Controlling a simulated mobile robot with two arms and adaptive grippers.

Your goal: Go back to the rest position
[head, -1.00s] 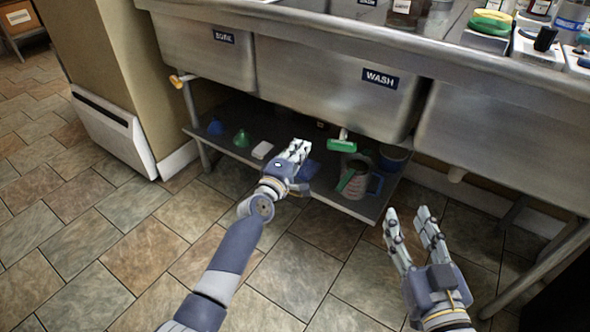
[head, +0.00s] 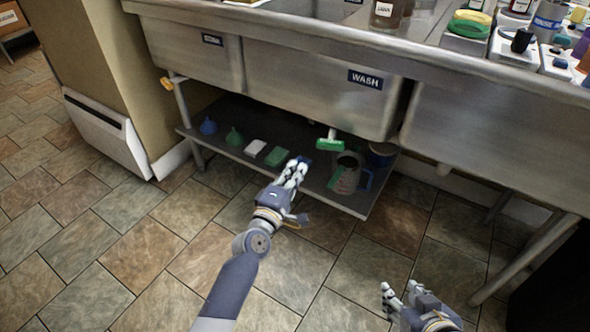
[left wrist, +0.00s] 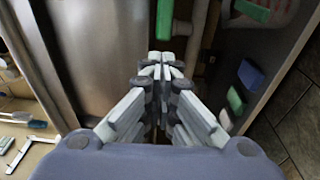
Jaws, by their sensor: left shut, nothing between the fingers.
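My left gripper (head: 297,170) is in front of the low shelf under the sink, pointing at it. Its fingers are shut with nothing between them, as the left wrist view (left wrist: 163,62) also shows. A blue block (head: 303,168) lies on the shelf right by the fingertips in the head view and is partly hidden by them. It lies to the right of the fingers in the left wrist view (left wrist: 250,74). My right gripper (head: 402,288) is low at the bottom right over the floor, its two fingers apart and empty.
The shelf (head: 222,148) holds blue and green funnels, a white block (head: 255,146), a green block (head: 278,155) and a jug (head: 346,174). The tiled floor at left is clear.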

